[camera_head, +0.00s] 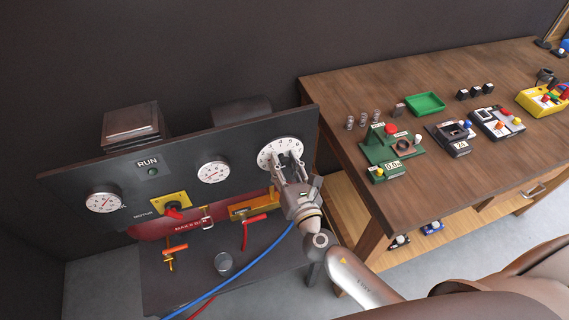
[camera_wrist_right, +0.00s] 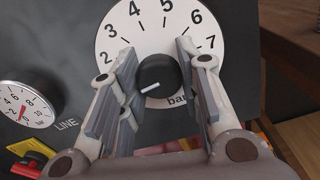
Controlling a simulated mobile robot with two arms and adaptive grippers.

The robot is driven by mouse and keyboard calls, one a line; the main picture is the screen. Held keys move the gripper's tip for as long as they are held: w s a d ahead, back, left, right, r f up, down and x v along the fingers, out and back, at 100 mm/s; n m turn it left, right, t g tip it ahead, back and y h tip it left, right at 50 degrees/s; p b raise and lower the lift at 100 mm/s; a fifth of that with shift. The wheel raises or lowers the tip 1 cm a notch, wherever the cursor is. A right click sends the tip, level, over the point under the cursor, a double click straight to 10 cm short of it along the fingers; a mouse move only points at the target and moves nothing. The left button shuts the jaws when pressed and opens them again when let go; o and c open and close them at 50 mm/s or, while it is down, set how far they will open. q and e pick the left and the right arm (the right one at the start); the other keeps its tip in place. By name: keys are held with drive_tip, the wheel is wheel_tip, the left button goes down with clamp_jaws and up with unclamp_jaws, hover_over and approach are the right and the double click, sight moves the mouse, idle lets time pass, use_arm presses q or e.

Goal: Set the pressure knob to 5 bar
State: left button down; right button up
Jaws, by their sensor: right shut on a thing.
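The black pressure knob (camera_wrist_right: 160,75) sits at the centre of a round white dial (camera_wrist_right: 150,35) marked in bar; numbers from 2 to 7 show in the right wrist view. A white line on the knob points left and slightly down, toward the part of the dial hidden by a finger, away from the 5 at the top. My right gripper (camera_wrist_right: 165,88) is shut on the knob, one finger on each side. In the head view, the right gripper (camera_head: 288,172) covers the lower part of the dial (camera_head: 271,148). My left gripper is not in view.
The panel (camera_head: 110,160) also carries a LINE gauge (camera_head: 214,172), another gauge (camera_head: 103,200), a red-handled motor switch (camera_head: 174,211) and an orange-red valve handle (camera_head: 252,217). A blue hose (camera_head: 240,273) runs below. A wooden bench (camera_head: 450,185) with several small devices stands to the right.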

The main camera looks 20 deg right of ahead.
drive_tip(key=shift+f+m+b, duration=0.15)
drive_tip(key=shift+m+b, duration=0.75)
drive_tip(key=shift+m, duration=0.4)
drive_tip(key=m+b, duration=0.1)
drive_tip(key=m, duration=0.1)
drive_tip(key=shift+m, duration=0.3)
drive_tip(key=m+b, duration=0.2)
drive_tip(key=m, duration=0.1)
drive_tip(key=shift+m, duration=0.3)
drive_tip(key=m+b, duration=0.1)
drive_tip(key=m, duration=0.2)
drive_tip(key=shift+m, duration=0.3)
drive_tip(key=m, duration=0.3)
drive_tip(key=shift+a+r+m, duration=0.1)
drive_tip(key=shift+r+m, duration=0.1)
drive_tip(key=shift+m, duration=0.2)
drive_tip(key=m, duration=0.2)
drive_tip(key=shift+m, duration=0.4)
drive_tip(key=m, duration=0.5)
drive_tip(key=shift+r+m, duration=0.1)
drive_tip(key=shift+m, duration=0.2)
